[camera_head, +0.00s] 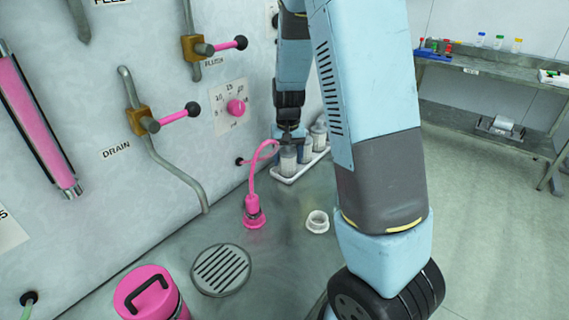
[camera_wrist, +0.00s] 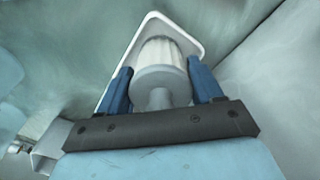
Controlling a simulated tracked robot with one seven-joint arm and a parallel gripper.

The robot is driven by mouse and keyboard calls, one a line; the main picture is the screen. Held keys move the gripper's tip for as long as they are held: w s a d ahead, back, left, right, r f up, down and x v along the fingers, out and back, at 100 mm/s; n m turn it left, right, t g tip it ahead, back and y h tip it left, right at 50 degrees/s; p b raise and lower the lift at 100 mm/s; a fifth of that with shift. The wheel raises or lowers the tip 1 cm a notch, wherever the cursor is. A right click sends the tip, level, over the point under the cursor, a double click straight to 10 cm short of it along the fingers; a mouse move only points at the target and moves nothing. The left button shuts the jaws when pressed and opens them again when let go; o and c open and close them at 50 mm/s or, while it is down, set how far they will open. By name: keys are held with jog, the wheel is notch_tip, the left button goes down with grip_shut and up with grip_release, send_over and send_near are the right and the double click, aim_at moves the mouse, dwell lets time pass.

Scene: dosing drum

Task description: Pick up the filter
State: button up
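A white pleated filter (camera_wrist: 160,52) with a grey end cap (camera_wrist: 160,84) and short stub is between the two blue fingers of my gripper (camera_wrist: 162,78) in the wrist view. The fingers stand wide apart, close along both sides of the cap; I cannot tell whether they touch it. Behind the filter is a white-rimmed tray (camera_wrist: 198,42). In the head view, my gripper (camera_head: 290,143) is low over the white tray (camera_head: 285,179), where several pale cylinders stand upright. The front one (camera_head: 288,162) is just below the gripper, partly hidden by it.
A pink hose with a connector (camera_head: 254,213) stands close left of the tray. A white ring (camera_head: 317,222), a round drain grate (camera_head: 221,270) and a pink canister (camera_head: 150,295) are nearer on the bench. The panel with valves (camera_head: 145,120) rises at left. A grey shelf (camera_head: 470,70) is far right.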

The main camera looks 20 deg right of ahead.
aim_at(288, 148)
jog(key=c, duration=0.6)
jog(key=shift+r, duration=0.2)
notch_tip(288, 148, up, 3)
jog(key=shift+s+r, duration=0.15)
jog(key=s+r, duration=0.3)
jog(key=s, duration=0.1)
jog(key=s+r, duration=0.3)
jog(key=s, duration=0.2)
jog(key=s+d+r, duration=0.1)
jog(key=s+r, duration=0.2)
jog(key=s, duration=0.1)
jog(key=shift+s+d+r, duration=0.1)
jog(key=shift+s+r, duration=0.05)
jog(key=shift+s, duration=0.2)
